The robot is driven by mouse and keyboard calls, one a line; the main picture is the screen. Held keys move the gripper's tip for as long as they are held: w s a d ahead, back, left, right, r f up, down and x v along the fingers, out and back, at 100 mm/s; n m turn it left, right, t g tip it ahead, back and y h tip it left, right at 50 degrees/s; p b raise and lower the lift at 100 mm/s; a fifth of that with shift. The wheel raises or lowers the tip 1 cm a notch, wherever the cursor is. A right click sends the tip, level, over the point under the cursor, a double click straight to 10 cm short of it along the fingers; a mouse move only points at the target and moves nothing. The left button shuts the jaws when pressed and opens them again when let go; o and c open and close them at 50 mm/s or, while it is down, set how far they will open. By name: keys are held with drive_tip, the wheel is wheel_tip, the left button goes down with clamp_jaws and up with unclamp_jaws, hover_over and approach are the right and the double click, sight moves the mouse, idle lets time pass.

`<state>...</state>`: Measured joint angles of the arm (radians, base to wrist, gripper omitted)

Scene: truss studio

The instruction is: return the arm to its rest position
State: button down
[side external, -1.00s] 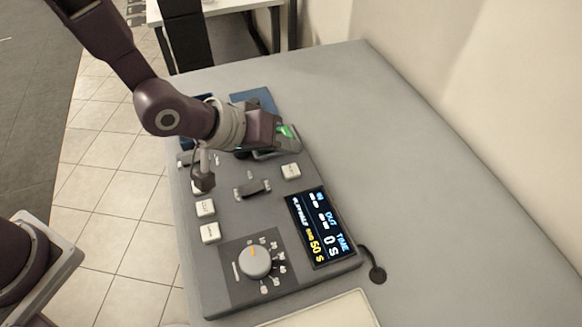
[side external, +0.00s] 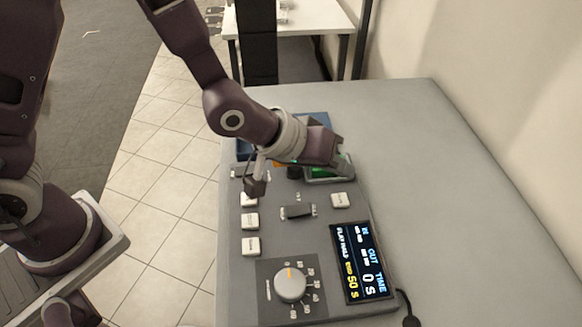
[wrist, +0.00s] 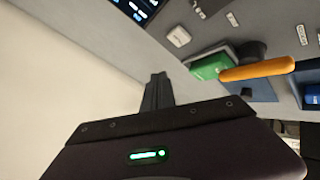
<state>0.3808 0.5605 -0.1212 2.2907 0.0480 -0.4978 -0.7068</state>
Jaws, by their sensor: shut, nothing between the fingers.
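My gripper (side external: 338,152) is above the far part of a grey control panel, near a green block in a grey holder (side external: 330,172). In the wrist view my gripper's dark fingers (wrist: 157,85) are together, with nothing between them. The green block (wrist: 210,65) is to their right there, apart from them in the picture. My arm reaches in from the upper left and hides part of the panel's far end.
The grey panel (side external: 235,290) has white buttons (side external: 251,246), a dial (side external: 291,284) and a lit display (side external: 362,262). An orange handle (wrist: 257,71) and a blue plate (wrist: 262,91) lie near the green block. The tabletop (side external: 440,200) to the right is clear, up to a wall.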

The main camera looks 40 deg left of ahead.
drive_tip(key=s+a+r+m+y, duration=0.1)
drive_tip(key=s+a+r+y, duration=0.1)
drive_tip(key=s+a+r, duration=0.4)
drive_tip(key=s+a+r+y, duration=0.2)
drive_tip(key=a+r, duration=0.6)
drive_tip(key=a, duration=0.1)
drive_tip(key=s+a+g, duration=0.1)
drive_tip(key=s+a, duration=0.2)
drive_tip(key=s, duration=0.5)
drive_tip(key=s+a+r+m+g+y, duration=0.1)
drive_tip(key=s+a, duration=0.3)
drive_tip(key=s, duration=0.3)
drive_tip(key=shift+s+r, duration=0.3)
drive_tip(key=shift+s, duration=0.05)
drive_tip(key=shift+a, duration=0.1)
